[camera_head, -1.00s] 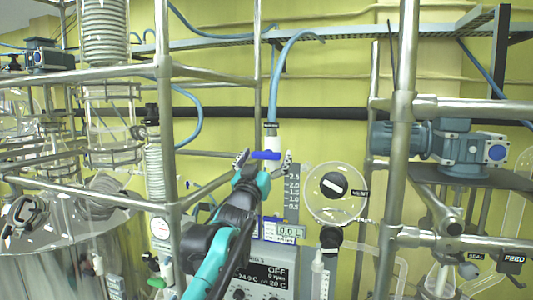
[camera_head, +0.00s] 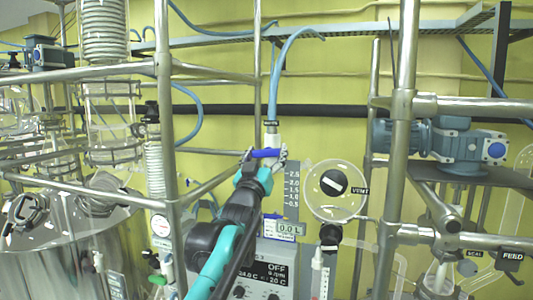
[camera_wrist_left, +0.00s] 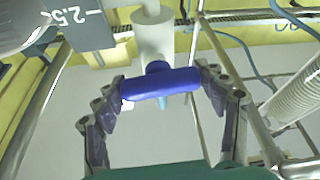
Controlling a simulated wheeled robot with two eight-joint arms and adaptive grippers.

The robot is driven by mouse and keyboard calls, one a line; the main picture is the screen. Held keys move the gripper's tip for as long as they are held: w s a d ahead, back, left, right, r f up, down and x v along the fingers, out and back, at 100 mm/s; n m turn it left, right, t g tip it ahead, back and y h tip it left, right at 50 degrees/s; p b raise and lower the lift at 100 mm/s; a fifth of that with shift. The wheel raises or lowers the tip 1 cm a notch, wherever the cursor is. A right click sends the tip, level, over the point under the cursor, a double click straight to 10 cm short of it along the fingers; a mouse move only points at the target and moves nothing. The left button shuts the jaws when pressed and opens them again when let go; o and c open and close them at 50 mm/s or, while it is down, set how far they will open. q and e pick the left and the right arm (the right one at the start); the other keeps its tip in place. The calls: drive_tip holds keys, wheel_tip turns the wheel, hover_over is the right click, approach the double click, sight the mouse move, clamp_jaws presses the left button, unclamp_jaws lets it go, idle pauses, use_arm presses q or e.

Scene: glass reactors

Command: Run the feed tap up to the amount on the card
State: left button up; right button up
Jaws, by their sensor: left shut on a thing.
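The feed tap has a blue bar handle (camera_head: 265,153) under a white pipe end (camera_head: 271,132) fed by a blue hose. My left gripper (camera_head: 264,158) is shut on this handle, one finger at each end. In the left wrist view the blue handle (camera_wrist_left: 160,84) lies crosswise between the fingers, below the white tap body (camera_wrist_left: 153,38). A grey scale (camera_head: 292,190) marked 0.5 to 2.5 stands just right of the tap. My right gripper is not in view.
A round clear vessel with a black knob (camera_head: 334,182) and VENT label stands right of the scale. A control box (camera_head: 265,272) sits below. Steel frame posts (camera_head: 403,120) and a blue motor (camera_head: 468,150) stand at right. A FEED tag (camera_head: 511,256) hangs at lower right.

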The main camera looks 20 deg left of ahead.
use_arm(q)
drive_tip(key=n+y, duration=0.1)
drive_tip(key=n, duration=0.2)
drive_tip(key=n+y+p, duration=0.1)
drive_tip(key=n+y, duration=0.1)
drive_tip(key=n, duration=0.1)
drive_tip(key=shift+g, duration=0.3)
drive_tip(key=n+g+y+p, duration=0.1)
drive_tip(key=n, duration=0.2)
drive_tip(key=n+g+y+p, duration=0.1)
drive_tip(key=n, duration=0.3)
drive_tip(key=shift+y, duration=0.3)
drive_tip(key=shift+a, duration=0.1)
drive_tip(key=o, duration=1.2)
drive_tip(key=shift+c, duration=0.2)
drive_tip(key=shift+s, duration=0.1)
drive_tip(key=v, duration=1.2)
